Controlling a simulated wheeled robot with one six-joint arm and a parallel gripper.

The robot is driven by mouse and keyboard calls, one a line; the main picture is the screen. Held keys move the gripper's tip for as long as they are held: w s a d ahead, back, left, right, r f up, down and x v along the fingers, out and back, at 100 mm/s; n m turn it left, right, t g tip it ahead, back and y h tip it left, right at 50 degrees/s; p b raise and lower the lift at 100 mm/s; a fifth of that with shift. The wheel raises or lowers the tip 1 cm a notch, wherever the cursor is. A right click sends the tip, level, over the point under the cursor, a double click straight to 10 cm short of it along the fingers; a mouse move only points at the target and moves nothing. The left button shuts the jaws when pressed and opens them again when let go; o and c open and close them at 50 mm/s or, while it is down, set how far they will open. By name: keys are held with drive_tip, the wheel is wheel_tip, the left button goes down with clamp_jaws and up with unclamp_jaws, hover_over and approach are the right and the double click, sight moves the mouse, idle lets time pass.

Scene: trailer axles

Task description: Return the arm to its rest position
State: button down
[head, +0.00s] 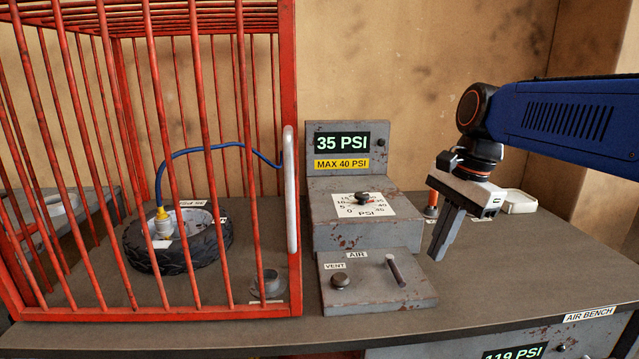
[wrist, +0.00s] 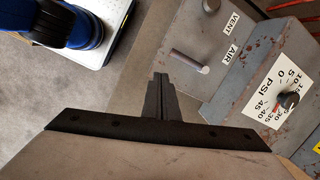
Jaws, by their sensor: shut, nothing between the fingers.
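My gripper (head: 440,238) hangs from my blue arm at the right in the head view, above the bench and right of the air console. Its fingers are shut with nothing between them and point down, tilted a little. In the wrist view the closed fingers (wrist: 161,85) stand at the middle, beside the console's front. The fingers look apart from the console.
The grey console (head: 365,235) has an AIR lever (head: 395,270), a VENT button (head: 340,281) and a PSI dial (head: 363,197); its display reads 35 PSI. A red cage (head: 293,150) at left encloses a tire (head: 180,240) with a blue hose. A white tray (head: 520,201) stands behind my gripper.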

drive_tip(key=s+d+f+n+t+h, duration=0.2)
drive_tip(key=s+d+f+n+t, duration=0.2)
drive_tip(key=s+f+n, duration=0.9)
wheel_tip(320, 180, down, 2)
drive_tip(key=shift+s+f+n, duration=0.25)
drive_tip(key=shift+s+n, duration=0.05)
drive_tip(key=shift+s, duration=0.2)
drive_tip(key=shift+r, duration=0.1)
idle(0.9)
